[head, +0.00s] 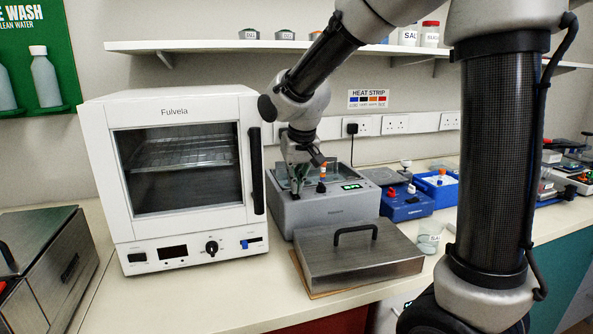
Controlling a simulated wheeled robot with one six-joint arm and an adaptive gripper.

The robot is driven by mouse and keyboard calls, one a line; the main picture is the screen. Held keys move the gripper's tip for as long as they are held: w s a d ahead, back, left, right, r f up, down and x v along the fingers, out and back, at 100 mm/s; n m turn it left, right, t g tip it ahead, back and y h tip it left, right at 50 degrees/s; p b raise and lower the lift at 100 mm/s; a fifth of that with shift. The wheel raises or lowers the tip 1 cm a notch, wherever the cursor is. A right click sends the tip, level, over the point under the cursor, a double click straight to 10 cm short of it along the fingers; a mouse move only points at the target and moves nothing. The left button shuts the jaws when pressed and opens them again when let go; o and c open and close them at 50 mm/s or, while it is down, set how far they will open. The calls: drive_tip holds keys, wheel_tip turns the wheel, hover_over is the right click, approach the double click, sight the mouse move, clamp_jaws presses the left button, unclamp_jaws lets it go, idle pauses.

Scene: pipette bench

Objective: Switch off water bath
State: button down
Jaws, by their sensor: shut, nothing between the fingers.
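The water bath (333,218) is a grey open-topped box on the bench, right of the white oven. Its display (351,187) is lit green. A black knob or switch (321,188) stands left of the display; its setting is too small to read. My gripper (298,188) is shut and empty, pointing down over the left part of the bath's top, just left of the black control. I cannot tell whether it touches the bath. The arm and gripper hide part of the bath's opening.
A steel lid (360,262) with a black handle lies in front of the bath. A white oven (178,170) stands close on the left. A blue device (405,203) and blue box (437,188) stand to the right, near a beaker (430,238). A shelf (215,46) runs above.

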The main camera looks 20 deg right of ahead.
drive_tip(key=v, duration=1.3)
drive_tip(key=shift+w+r, duration=0.2)
drive_tip(key=shift+r, duration=0.2)
drive_tip(key=x, duration=1.4)
drive_tip(key=shift+w+f, duration=0.1)
drive_tip(key=shift+w, duration=0.2)
